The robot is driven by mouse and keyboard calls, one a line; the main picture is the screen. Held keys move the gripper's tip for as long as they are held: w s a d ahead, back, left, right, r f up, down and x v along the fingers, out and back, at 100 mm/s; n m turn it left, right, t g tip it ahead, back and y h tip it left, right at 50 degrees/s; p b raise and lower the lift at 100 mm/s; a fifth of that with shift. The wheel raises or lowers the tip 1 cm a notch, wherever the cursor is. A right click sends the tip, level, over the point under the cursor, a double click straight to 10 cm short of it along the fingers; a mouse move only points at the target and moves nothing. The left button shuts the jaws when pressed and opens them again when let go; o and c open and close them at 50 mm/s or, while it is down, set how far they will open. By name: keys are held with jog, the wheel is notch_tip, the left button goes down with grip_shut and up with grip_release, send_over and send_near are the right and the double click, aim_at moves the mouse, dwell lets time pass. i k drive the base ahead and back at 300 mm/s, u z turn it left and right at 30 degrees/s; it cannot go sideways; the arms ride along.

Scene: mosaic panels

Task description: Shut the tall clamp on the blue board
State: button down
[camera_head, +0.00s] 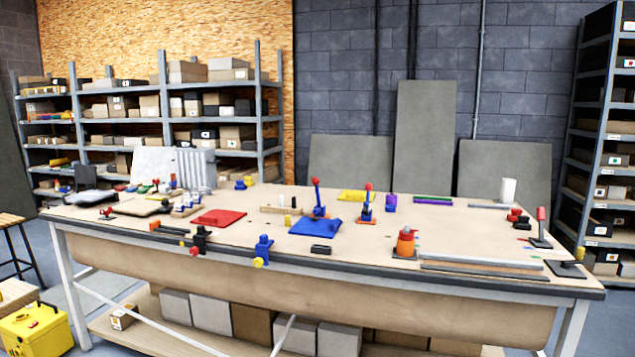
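The blue board (312,228) lies flat near the middle of the workbench. A tall blue clamp (318,212) with an upright lever and a red knob stands at its back edge. A second, similar clamp (366,214), blue with orange and a red knob, stands to the right of the board. The left one looks slightly taller. Both levers point up, which looks open; the clamp jaws are too small to make out. My gripper is not in view.
The workbench (150,226) also holds a red board (218,217), a yellow board (357,196), a black block (321,249), a blue vise (263,247) and an orange-topped piece (405,243) at the front edge. Shelves (160,115) stand behind. Floor shows left of the bench.

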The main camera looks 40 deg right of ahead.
aim_at(316, 181)
jog(key=z, duration=0.1)
jog(key=i, duration=1)
jog(key=u, duration=0.05)
